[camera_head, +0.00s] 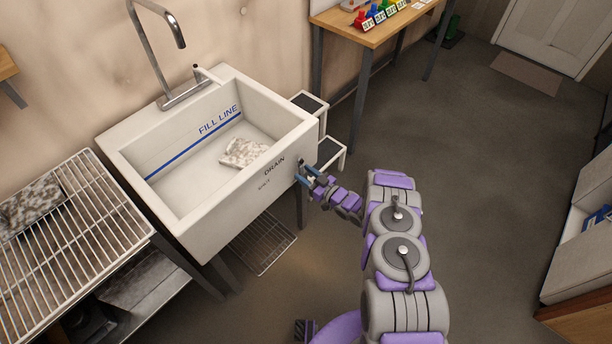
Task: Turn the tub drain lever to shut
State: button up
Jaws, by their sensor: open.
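The white tub (213,150) stands on dark legs against the wall at the left of centre, with a blue fill line inside. Its front face carries the words DRAIN and SHUT. A small dark drain lever (301,163) shows at the right end of that face, partly hidden by my gripper. My gripper (305,175) is open at the lever, at the end of my purple and grey arm. I cannot tell whether its fingers are around the lever or touching it, nor which way the lever points.
A wire rack (75,250) stands at the left. A small step stool (328,155) is right of the tub, and a wooden table (372,25) is behind. Open floor lies to the right.

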jog(key=shift+c, duration=0.3)
grip_shut()
dwell(0.3)
